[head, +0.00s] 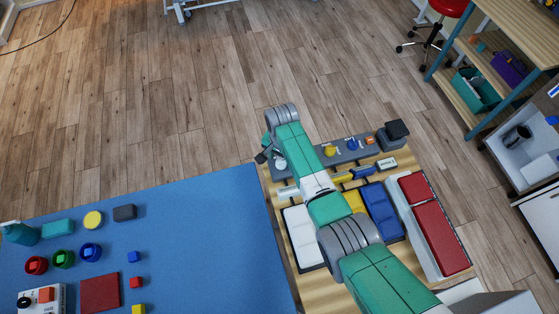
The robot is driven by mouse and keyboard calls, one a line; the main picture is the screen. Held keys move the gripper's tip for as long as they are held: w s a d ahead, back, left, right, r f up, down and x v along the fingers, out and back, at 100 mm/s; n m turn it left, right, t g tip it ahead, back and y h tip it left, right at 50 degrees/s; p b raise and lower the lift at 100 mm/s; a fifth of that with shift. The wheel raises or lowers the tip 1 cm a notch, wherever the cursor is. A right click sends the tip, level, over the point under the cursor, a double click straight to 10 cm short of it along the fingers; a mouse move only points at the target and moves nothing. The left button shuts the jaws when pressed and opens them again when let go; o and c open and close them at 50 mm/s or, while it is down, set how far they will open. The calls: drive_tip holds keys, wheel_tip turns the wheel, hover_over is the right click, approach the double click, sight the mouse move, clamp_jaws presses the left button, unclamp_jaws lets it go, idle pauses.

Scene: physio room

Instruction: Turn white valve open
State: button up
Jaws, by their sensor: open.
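A grey panel (341,157) lies across the far end of a wooden table and carries a row of coloured valves. The white valve (280,163) is at its left end, partly hidden by my arm; how far it is turned cannot be made out. Farther right are a yellow valve (329,151), a blue valve (351,144) and a red-orange one (369,140). My gripper (264,153) is small and dark, just left of the white valve and largely hidden behind my wrist. It is open, and I see nothing in it. Contact with the valve cannot be told.
A black box (395,133) stands at the panel's right end. White, yellow and blue bins (380,212) and a red-topped case (433,225) lie nearer. A blue mat (190,240) at left bears several small blocks.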

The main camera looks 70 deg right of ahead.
drive_tip(key=shift+f, duration=0.65)
drive_tip(key=c, duration=1)
drive_tip(key=shift+o, duration=0.2)
drive_tip(key=n, duration=0.5)
drive_tip(key=shift+r+p, duration=0.1)
drive_tip(key=shift+p, duration=0.3)
drive_tip(key=n, duration=0.4)
drive_tip(key=shift+n, duration=0.3)
drive_tip(key=n, duration=0.4)
drive_tip(key=shift+p, duration=0.35)
drive_tip(key=shift+n, duration=2.1)
